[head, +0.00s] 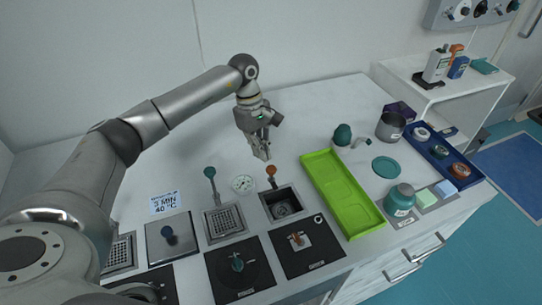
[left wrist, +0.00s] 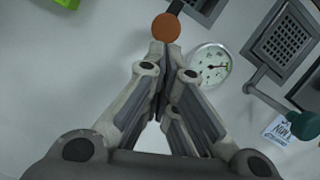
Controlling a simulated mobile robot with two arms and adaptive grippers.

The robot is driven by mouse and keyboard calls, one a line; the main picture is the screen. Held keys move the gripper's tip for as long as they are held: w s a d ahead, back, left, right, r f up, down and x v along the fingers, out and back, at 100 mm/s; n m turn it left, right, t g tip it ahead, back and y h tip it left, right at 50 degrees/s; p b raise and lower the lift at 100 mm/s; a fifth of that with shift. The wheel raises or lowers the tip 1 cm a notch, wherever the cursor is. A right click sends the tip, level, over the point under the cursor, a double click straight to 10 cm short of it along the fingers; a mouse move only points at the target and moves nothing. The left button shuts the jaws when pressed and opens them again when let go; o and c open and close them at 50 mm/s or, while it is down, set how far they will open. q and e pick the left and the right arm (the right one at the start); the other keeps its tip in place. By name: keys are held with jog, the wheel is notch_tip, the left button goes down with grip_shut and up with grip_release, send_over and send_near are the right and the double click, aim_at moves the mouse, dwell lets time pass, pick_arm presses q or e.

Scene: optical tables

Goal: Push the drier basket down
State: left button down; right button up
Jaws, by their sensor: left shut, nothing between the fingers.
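My left gripper (head: 264,153) is shut and empty, pointing down over the white worktop. An orange knob on a short lever (head: 271,170) stands just below and in front of its fingertips. In the left wrist view the orange knob (left wrist: 166,27) lies just beyond the fingertips (left wrist: 172,55); I cannot tell whether they touch. The lever is behind a square dark well (head: 267,206) with a round part inside. To its left is a square mesh basket (head: 225,221) with a teal-knobbed lever (head: 209,172) behind it. I cannot tell which one is the drier. My right gripper is not visible.
A round gauge (head: 243,183) sits between the two levers. A green tray (head: 343,192) lies to the right, with a metal cup (head: 390,126) and a blue tray (head: 438,152) beyond. Black control panels line the front edge. The worktop behind the gripper is clear.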

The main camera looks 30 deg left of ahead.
pick_arm(q)
jog(key=v, duration=1.2)
dwell(0.3)
